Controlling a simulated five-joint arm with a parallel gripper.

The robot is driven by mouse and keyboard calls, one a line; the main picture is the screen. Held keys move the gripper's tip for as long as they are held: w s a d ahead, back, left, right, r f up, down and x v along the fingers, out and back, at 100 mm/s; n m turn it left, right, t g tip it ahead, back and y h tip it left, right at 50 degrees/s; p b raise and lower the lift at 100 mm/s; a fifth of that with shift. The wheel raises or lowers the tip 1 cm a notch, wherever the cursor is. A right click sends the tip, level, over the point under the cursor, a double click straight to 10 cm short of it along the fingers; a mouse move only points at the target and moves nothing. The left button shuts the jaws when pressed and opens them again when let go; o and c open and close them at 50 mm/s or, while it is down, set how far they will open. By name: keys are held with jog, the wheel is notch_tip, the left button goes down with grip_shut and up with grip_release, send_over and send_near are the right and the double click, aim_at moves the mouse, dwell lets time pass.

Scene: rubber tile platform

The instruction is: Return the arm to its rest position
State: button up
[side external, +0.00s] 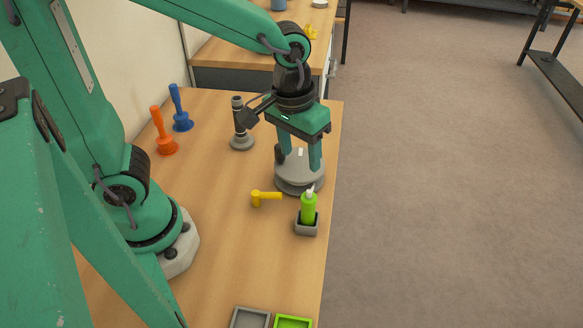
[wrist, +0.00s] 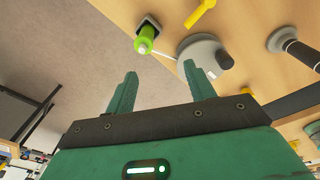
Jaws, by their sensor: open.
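My green gripper (side external: 298,165) points down over the wooden bench, above or just in front of a grey round-based object (side external: 300,186). Its two fingers are apart with nothing between them. In the wrist view the gripper (wrist: 160,72) also shows open and empty. There, the grey round object (wrist: 203,50) lies beyond the right fingertip. Whether a finger touches it I cannot tell. My arm is stretched out over the bench.
A green bottle (side external: 308,208) stands in a grey holder (side external: 306,229) near the bench edge. A yellow hammer-shaped piece (side external: 265,197), a grey-black stand (side external: 240,140), and orange (side external: 164,139) and blue (side external: 181,118) pieces are nearby. Grey (side external: 250,309) and green (side external: 293,318) trays lie in front.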

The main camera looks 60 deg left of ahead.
jog(key=s+a+r+m+t, duration=0.2)
jog(key=s+a+r+t, duration=0.2)
jog(key=a, duration=0.6)
jog(key=shift+s+v, duration=0.35)
jog(key=shift+v, duration=1.7)
jog(key=shift+f, duration=0.2)
